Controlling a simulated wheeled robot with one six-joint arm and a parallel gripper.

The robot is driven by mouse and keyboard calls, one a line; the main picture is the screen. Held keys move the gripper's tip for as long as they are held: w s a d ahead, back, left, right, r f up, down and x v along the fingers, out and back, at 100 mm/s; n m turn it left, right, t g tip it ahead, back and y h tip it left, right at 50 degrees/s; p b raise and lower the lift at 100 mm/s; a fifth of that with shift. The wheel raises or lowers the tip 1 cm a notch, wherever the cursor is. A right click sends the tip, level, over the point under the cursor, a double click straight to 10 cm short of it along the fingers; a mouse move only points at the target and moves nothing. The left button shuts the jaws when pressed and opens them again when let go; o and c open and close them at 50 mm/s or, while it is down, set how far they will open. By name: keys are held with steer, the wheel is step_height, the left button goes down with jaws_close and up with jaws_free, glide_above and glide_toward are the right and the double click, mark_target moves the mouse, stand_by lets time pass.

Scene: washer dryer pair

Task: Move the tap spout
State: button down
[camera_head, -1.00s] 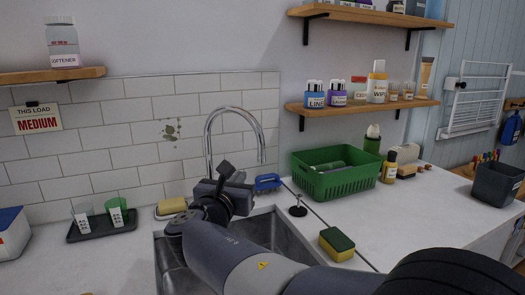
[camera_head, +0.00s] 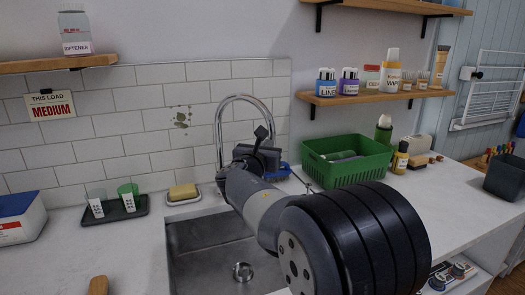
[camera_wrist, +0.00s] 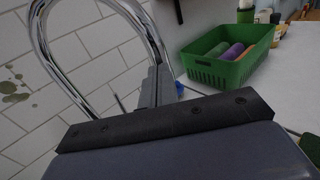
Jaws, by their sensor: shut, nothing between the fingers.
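The tap spout (camera_head: 243,97) is a chrome gooseneck that arches up behind the sink. Its free end comes down on the right, and my arm hides its lower part. It also shows in the wrist view as a bright double-edged arch (camera_wrist: 40,36) whose right end drops to the fingers. My gripper (camera_wrist: 157,85) is shut with nothing held, beside the spout's outlet end. I cannot tell whether the fingers touch it.
The steel sink (camera_head: 205,245) lies below, with a drain in its floor. A shelf (camera_head: 365,97) hangs above the basket.

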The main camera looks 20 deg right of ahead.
steer(key=shift+w+d, duration=0.15)
steer(key=shift+d, duration=0.05)
steer(key=shift+w+d, duration=0.4)
steer(key=shift+d, duration=0.25)
